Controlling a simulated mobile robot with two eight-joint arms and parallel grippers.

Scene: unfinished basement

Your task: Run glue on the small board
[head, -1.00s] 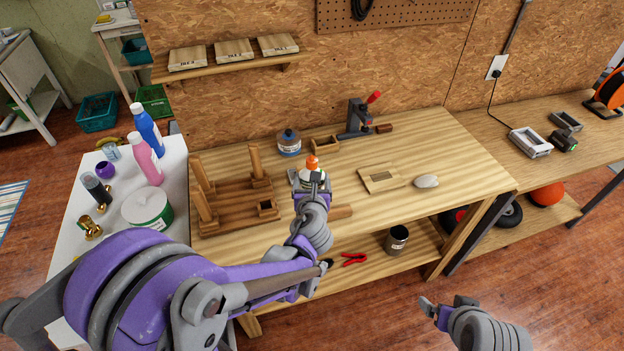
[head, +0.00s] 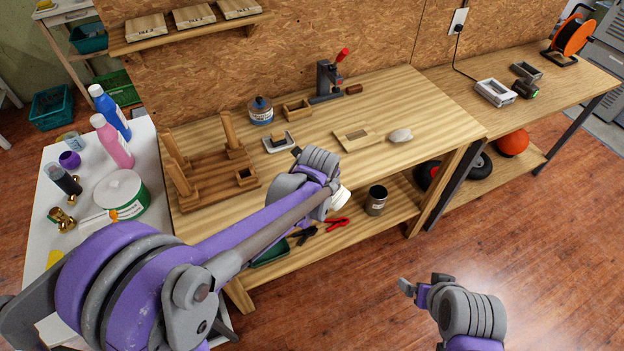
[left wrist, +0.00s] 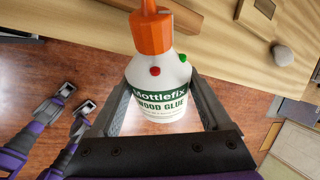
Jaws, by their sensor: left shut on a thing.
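The small board (head: 358,138) lies flat on the workbench, pale with a darker rectangle on its top. My left gripper (left wrist: 160,105) is shut on a white glue bottle (left wrist: 158,82) with a green label and an orange cap and nozzle. In the head view the gripper's fingers are hidden behind my wrist at the bench's front edge. Only a white part of the bottle (head: 341,197) shows there, front-left of the board and apart from it. My right gripper (head: 423,286) is empty, its fingers apart, over the floor in front of the bench.
A grey-white lump (head: 400,135) lies just right of the board. A dark can (head: 376,200) and red pliers (head: 337,223) sit on the lower shelf.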

